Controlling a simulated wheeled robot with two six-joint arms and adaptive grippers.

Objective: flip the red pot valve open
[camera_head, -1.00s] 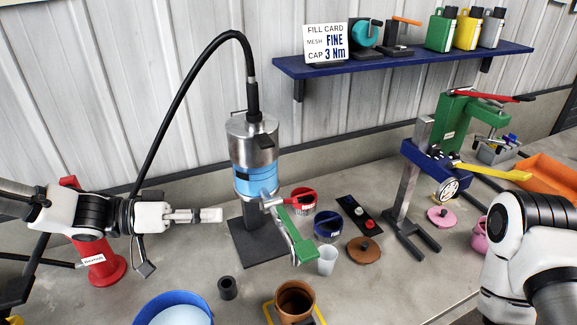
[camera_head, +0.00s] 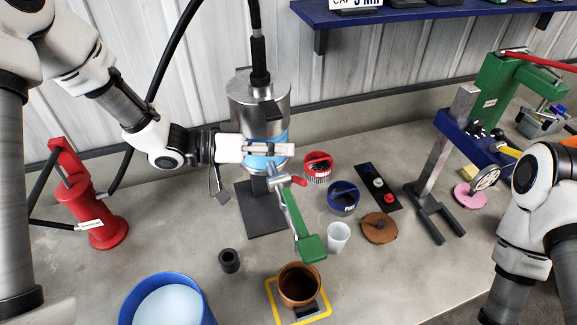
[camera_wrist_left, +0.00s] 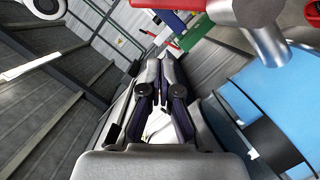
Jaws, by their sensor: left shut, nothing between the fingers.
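The pot is a steel cylinder (camera_head: 258,95) with a light blue band (camera_head: 262,162) on a dark stand. Its small red valve handle (camera_head: 299,181) sits at the end of a metal spout pipe (camera_head: 274,178) low on the pot. In the left wrist view the red handle (camera_wrist_left: 148,3), the metal pipe (camera_wrist_left: 255,35) and the blue band (camera_wrist_left: 285,95) fill the upper right. My left gripper (camera_head: 290,149) is shut and empty, in front of the blue band and just above the red handle in the picture. Contact cannot be told. My right gripper is out of view.
A green lever (camera_head: 302,225) hangs below the spout, near a white cup (camera_head: 338,237) and a brown pot (camera_head: 299,284). Red (camera_head: 318,166) and blue (camera_head: 343,197) tins stand to the right. A blue bucket (camera_head: 167,300) is front left. A black hose rises from the pot.

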